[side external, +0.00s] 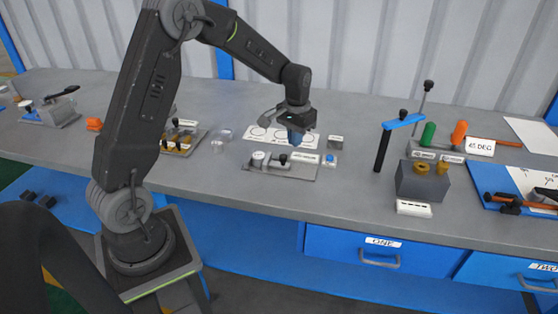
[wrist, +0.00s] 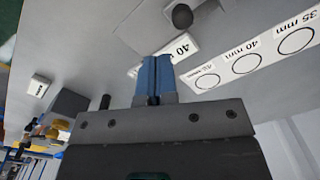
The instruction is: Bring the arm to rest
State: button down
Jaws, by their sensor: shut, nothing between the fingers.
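My gripper (side external: 295,137) hangs over the middle of the grey bench, pointing down, above the white circle sheet and the small grey fixture plate. In the wrist view its two blue fingers (wrist: 153,78) are together with nothing between them. My arm reaches up from the left and bends down to the gripper. Whether the fingertips touch anything below cannot be told from the side external view.
A fixture plate (side external: 295,171) with a dark-knobbed clamp lies under the gripper. A blue button box (side external: 330,161) stands right of it. Further right are a blue-topped post (side external: 403,122), a grey block (side external: 422,184) and a blue tray (side external: 490,190). Left is a parts tray (side external: 184,140).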

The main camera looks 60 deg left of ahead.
jog(key=s+d+r+m+t, duration=0.2)
jog(key=s+d+r+t, duration=0.1)
jog(key=s+d+r, duration=0.85)
jog(key=s+d+r+t, duration=0.1)
jog(key=s+r, duration=0.1)
jog(key=s, duration=0.4)
jog(key=s+d+r+m+t, duration=0.1)
jog(key=s+d+r, duration=0.1)
jog(key=s, duration=0.4)
jog(key=shift+d+t, duration=0.2)
jog(key=shift+t, duration=0.1)
